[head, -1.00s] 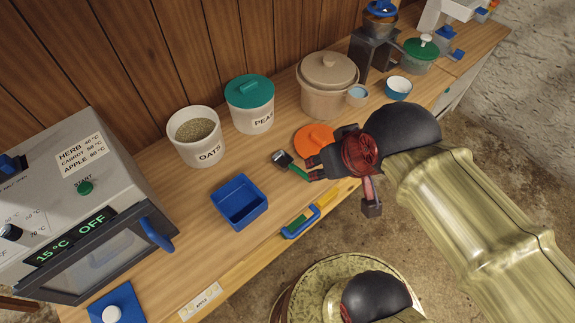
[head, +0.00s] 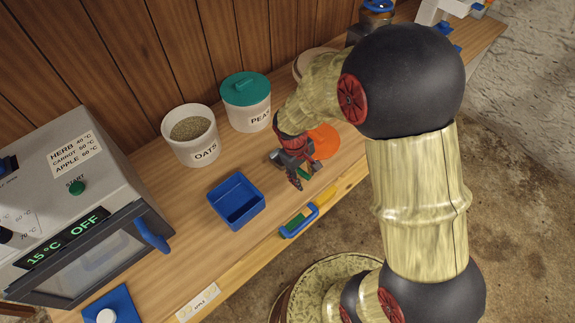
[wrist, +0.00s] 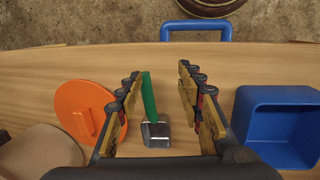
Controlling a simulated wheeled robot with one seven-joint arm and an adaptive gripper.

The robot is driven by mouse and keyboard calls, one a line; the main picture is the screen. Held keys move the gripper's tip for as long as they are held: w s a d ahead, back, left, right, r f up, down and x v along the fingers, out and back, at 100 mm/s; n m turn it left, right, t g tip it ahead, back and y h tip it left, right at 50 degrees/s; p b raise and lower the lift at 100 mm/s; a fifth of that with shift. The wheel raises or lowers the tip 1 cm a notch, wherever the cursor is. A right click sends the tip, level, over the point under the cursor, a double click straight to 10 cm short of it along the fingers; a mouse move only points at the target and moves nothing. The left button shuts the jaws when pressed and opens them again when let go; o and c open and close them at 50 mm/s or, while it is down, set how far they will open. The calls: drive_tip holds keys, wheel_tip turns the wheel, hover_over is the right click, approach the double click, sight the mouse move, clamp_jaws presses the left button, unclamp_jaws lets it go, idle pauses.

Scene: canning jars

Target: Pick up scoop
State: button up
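The scoop, with a green handle and a grey metal bowl, lies on the wooden counter; it shows in the wrist view (wrist: 154,132). I cannot tell the exact height above the counter.
An orange lid (wrist: 88,112) lies left of the fingers in the wrist view, and a blue bin (wrist: 278,125) stands right. Oats (head: 190,135) and peas (head: 246,102) canisters stand behind in the head view. A blue handle (head: 300,221) is at the counter's front edge.

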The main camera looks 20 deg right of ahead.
sight(301, 172)
drive_tip(key=shift+n+t, duration=0.6)
drive_tip(key=shift+w+d+f+b, duration=0.25)
drive_tip(key=shift+w+f+b, duration=0.2)
drive_tip(key=shift+w+f, duration=0.6)
drive_tip(key=shift+w+d+f+b, duration=0.35)
drive_tip(key=shift+w+f, duration=0.35)
drive_tip(key=shift+f, duration=0.6)
drive_tip(key=shift+w+d+f+b, duration=0.15)
drive_tip(key=shift+w+f+b, duration=0.35)
drive_tip(key=shift+w+f, duration=0.55)
drive_tip(key=shift+s, duration=0.2)
clamp_jaws()
